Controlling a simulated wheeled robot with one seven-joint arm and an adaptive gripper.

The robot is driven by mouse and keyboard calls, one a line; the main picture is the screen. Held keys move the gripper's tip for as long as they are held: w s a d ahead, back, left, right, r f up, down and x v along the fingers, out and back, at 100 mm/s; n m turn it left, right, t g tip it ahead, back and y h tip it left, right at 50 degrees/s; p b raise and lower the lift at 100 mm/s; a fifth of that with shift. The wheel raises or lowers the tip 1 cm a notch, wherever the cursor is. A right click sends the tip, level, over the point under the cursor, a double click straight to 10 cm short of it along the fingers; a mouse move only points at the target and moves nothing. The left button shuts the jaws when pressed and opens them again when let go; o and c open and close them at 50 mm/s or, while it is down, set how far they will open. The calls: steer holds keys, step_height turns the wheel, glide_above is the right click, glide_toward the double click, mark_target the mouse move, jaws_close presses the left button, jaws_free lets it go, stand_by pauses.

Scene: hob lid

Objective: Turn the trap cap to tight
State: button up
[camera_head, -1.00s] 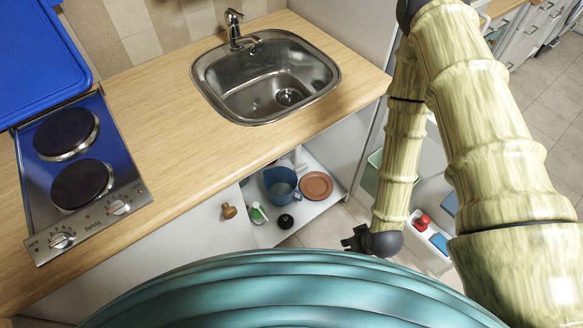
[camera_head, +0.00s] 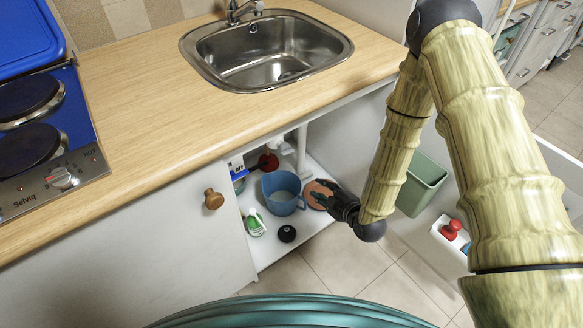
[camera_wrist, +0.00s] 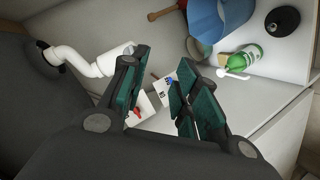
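A white drain pipe (camera_head: 302,150) runs down inside the open cabinet under the sink (camera_head: 268,48). In the wrist view the white pipe (camera_wrist: 77,60) bends and ends in a wider white cylinder (camera_wrist: 115,62) beside my left finger. I cannot tell which part is the trap cap or how tight it is. My gripper (camera_wrist: 164,78) is open, with nothing between its fingers. In the head view my gripper (camera_head: 333,198) is at the right side of the cabinet opening, in front of the terracotta plate (camera_head: 312,190), partly hiding it.
The cabinet floor holds a blue pot (camera_head: 283,193), a green-and-white bottle (camera_head: 255,223), a black round object (camera_head: 287,233), a red plunger (camera_head: 268,162) and a box (camera_head: 236,167). A door with a wooden knob (camera_head: 214,199) is at left.

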mark_target(289, 153)
steer(key=w+a+n+t+y+b, duration=0.1)
steer(key=w+a+n+b, duration=0.1)
steer(key=w, duration=0.3)
steer(key=w+a+n+t+y+b, duration=0.1)
steer(key=w+a+n+b, duration=0.1)
steer(key=w+a+b, duration=0.2)
steer(key=w+a+f+n+t+y+b, duration=0.1)
steer(key=w+a+n+y+b, duration=0.1)
steer(key=w+a+b, duration=0.2)
steer(key=shift+w+a+b, duration=0.1)
steer(key=shift+w+b, duration=0.3)
steer(key=shift+w, duration=1.15)
jaws_close()
